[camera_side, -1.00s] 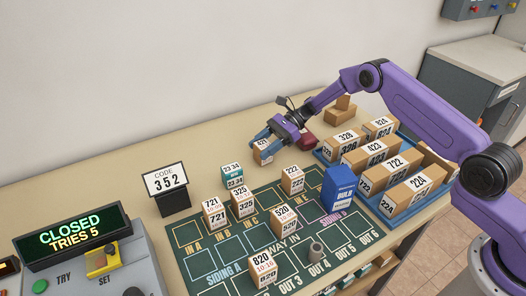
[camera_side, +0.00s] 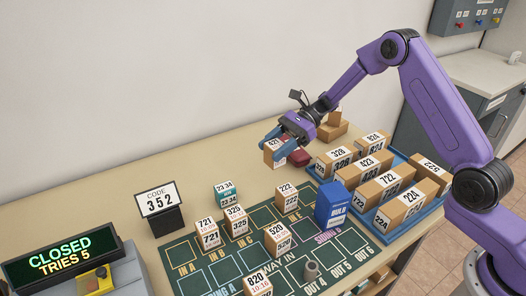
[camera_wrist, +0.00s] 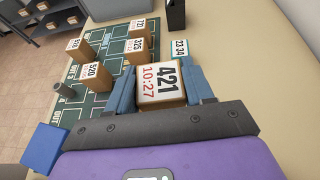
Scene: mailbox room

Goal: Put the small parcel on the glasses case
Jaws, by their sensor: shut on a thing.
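The small parcel is a brown box with a white label reading 421 (camera_side: 272,153); it also shows in the wrist view (camera_wrist: 160,86). My gripper (camera_side: 283,148) is shut on it, with the blue fingers on both sides, and it appears held above the table. The glasses case looks to be the dark red, rounded object (camera_side: 299,158). It lies on the table just right of the parcel in the side view, partly hidden behind my gripper. The parcel and the case look apart. The case cannot be made out in the wrist view.
A brown cardboard piece (camera_side: 333,127) stands behind the case. A blue tray (camera_side: 408,230) of numbered parcels is to the right. A blue bulb box (camera_side: 334,205), a teal box (camera_side: 227,194) and several parcels stand on or beside the green mat (camera_side: 216,268). The back left table is clear.

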